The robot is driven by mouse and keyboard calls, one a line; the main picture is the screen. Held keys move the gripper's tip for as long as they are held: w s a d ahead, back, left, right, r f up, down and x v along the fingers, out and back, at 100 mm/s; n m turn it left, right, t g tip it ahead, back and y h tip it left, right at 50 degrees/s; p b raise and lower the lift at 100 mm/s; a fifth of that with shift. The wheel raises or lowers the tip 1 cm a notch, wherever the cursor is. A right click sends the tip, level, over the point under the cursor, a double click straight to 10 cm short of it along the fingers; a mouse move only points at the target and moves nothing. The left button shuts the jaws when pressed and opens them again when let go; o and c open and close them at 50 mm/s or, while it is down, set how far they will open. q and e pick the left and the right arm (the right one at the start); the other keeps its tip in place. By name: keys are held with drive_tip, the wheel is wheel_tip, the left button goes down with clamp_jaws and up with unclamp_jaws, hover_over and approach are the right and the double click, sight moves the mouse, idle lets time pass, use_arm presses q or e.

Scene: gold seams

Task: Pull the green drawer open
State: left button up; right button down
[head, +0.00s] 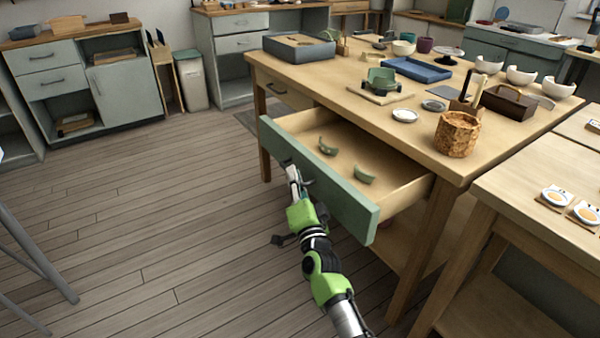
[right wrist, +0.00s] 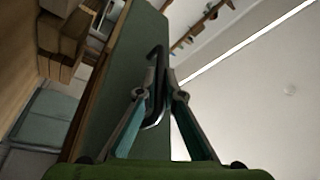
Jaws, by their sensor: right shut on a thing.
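The green drawer (head: 338,193) stands well out from the long wooden table, its wooden inside showing from above. Two curved green shards, one at the back (head: 327,147) and one nearer the front (head: 364,176), lie apart on its bottom. My right gripper (head: 291,172) is at the outer face of the drawer front, toward its left part. In the right wrist view, my right gripper (right wrist: 160,92) is shut on the dark drawer handle (right wrist: 154,62), against the green drawer front (right wrist: 128,72). My left gripper is not in view.
The wooden table (head: 345,100) carries a blue tray (head: 418,69), a cork-like pot (head: 457,134) and several bowls. Another table (head: 540,190) stands close on the right. The wooden floor (head: 150,200) left of the drawer is clear.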

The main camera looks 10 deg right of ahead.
drive_tip(key=shift+f, duration=0.1)
drive_tip(key=c, duration=2.4)
unclamp_jaws()
drive_tip(key=shift+c, duration=0.2)
drive_tip(key=shift+s, duration=0.1)
drive_tip(key=v, duration=1.2)
